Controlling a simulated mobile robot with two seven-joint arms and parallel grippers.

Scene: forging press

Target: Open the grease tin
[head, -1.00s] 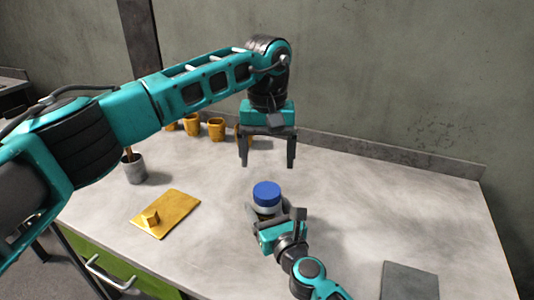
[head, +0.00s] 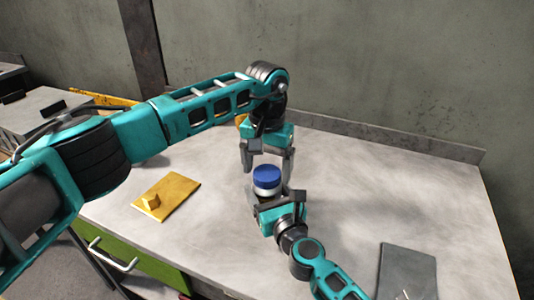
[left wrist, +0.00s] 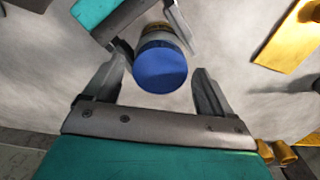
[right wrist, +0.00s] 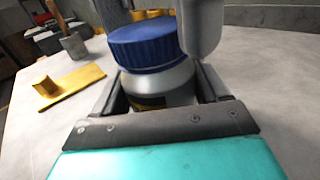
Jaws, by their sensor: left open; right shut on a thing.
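The grease tin, a pale round tin (right wrist: 165,88) with a ribbed blue lid (head: 267,177), stands upright on the table. My right gripper (head: 278,200) is shut on the tin's body below the lid, one finger on each side. My left gripper (head: 267,160) is open above and just behind the tin, pointing down. In the left wrist view the blue lid (left wrist: 160,67) lies ahead of and between the open left fingers, with no visible contact. The lid sits on the tin. Part of the tin's body is hidden by the right gripper.
A yellow plate with a small block (head: 166,197) lies to the left on the grey table (head: 370,180). A dark grey flat pad (head: 407,271) lies at the right front. Yellow cups (left wrist: 278,153) stand at the back.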

